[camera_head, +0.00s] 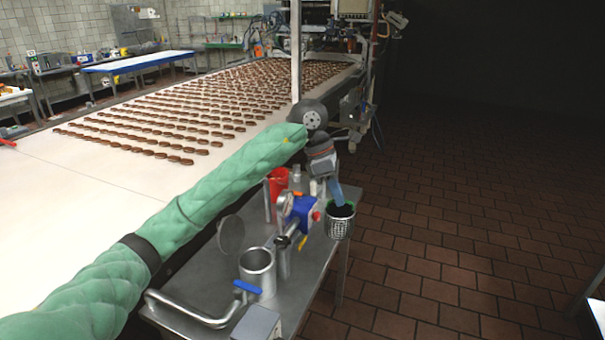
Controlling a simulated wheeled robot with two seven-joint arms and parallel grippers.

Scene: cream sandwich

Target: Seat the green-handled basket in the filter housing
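The green-handled basket (340,227) is a dark mesh cup with a green rim. It hangs upright off the right side of the steel table, over the floor. My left gripper (337,196) points down at the basket's top and appears shut on its green handle; the fingertips are small and partly hidden. The filter housing (257,272) is an open steel cylinder on the table, left of and nearer than the basket. Its round lid (231,236) stands swung open at the left. My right gripper is not in view.
A blue pump-like unit (299,207) with a red knob and yellow lever stands between housing and basket. A red container (278,184) stands behind it. A steel pipe with a blue-handled valve (247,287) runs in front of the housing. The conveyor (60,170) fills the left.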

